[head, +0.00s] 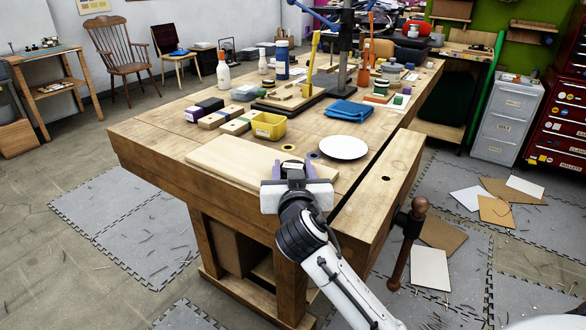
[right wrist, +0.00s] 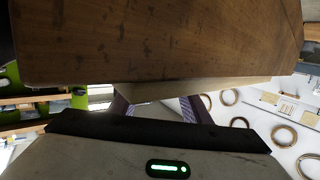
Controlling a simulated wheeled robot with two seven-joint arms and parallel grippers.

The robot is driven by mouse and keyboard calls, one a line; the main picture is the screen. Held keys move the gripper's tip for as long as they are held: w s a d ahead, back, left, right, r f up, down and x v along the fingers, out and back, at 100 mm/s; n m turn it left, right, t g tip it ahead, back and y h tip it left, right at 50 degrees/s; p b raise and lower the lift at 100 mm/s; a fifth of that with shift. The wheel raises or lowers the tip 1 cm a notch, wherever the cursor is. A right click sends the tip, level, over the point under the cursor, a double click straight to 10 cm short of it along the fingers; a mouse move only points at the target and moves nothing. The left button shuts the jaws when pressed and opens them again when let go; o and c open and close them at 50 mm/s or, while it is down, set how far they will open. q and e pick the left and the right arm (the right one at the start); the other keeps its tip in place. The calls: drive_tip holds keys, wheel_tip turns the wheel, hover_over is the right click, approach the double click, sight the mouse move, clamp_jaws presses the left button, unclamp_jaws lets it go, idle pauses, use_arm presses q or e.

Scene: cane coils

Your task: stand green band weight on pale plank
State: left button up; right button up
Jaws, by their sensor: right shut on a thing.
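The pale plank (head: 230,158) lies flat near the front edge of the workbench. My right gripper (head: 292,170) is at the plank's right end, its fingers shut around a small dark thing with a paler top (head: 292,162). I take this to be the green band weight, but its band colour is hidden by the fingers. In the right wrist view the fingertips (right wrist: 158,106) are mostly covered by wood in front of the camera, and the weight cannot be made out. I cannot tell whether the weight touches the plank. My left gripper is out of view.
A yellow-ringed disc (head: 289,147) and a blue-ringed disc (head: 314,155) lie just behind the gripper. A white plate (head: 344,147) is to their right.

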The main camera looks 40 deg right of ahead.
drive_tip(key=o, duration=1.6)
drive_tip(key=shift+c, duration=0.2)
drive_tip(key=shift+s+a+r, duration=0.1)
drive_tip(key=v, duration=1.1)
drive_tip(key=shift+s+a, duration=0.15)
drive_tip(key=shift+s, duration=0.2)
